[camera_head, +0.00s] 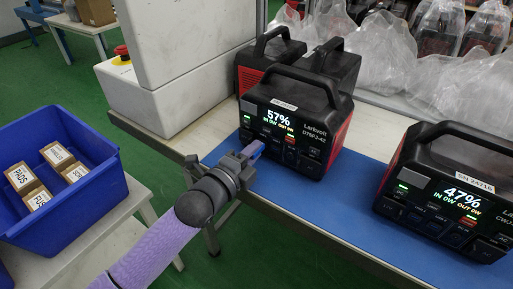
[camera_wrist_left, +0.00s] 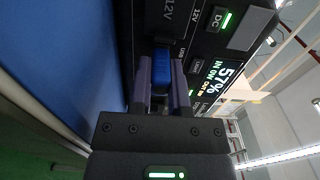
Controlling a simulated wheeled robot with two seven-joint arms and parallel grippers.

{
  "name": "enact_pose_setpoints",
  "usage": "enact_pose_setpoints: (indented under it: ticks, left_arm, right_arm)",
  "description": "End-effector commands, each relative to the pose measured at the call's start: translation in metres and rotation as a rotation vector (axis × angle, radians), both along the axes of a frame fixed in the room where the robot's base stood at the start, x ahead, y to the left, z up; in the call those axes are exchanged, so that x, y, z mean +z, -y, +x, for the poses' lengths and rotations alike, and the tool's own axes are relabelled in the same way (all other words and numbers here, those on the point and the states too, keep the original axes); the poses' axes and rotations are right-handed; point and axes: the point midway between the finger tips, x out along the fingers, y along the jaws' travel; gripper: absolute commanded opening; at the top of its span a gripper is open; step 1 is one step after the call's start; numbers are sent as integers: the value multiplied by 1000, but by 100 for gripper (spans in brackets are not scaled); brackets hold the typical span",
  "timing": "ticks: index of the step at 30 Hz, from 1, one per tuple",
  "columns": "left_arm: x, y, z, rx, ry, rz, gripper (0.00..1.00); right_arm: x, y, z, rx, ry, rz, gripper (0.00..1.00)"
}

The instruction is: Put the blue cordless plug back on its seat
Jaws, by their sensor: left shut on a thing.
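The blue plug (camera_wrist_left: 161,68) is between the two purple-grey fingers of my left gripper (camera_wrist_left: 161,88) in the wrist view. The gripper is shut on it. In the head view my left gripper (camera_head: 250,158) is at the lower left of the front panel of the black and red power station (camera_head: 310,95) whose screen reads 57%. The plug (camera_head: 252,149) shows there as a small blue piece at the fingertips. In the wrist view its far end is close to the panel by the USB label; I cannot tell whether it touches or sits in a port. My right gripper is out of view.
A second power station (camera_head: 445,190), reading 47%, stands at the right on the blue mat (camera_head: 330,215). Another black and red unit (camera_head: 345,65) is behind the first. A blue bin (camera_head: 55,205) with small boxes is at the left. Plastic-wrapped units stand at the back.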

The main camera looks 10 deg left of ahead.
Motion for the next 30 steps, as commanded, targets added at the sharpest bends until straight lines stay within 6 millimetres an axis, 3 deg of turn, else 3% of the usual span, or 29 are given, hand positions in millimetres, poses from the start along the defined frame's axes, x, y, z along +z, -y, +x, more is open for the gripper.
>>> enact_pose_setpoints:
  ticks: [30]
  left_arm:
    - [0,-15,-37,0,1,1,0]
  right_arm:
    - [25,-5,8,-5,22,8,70]
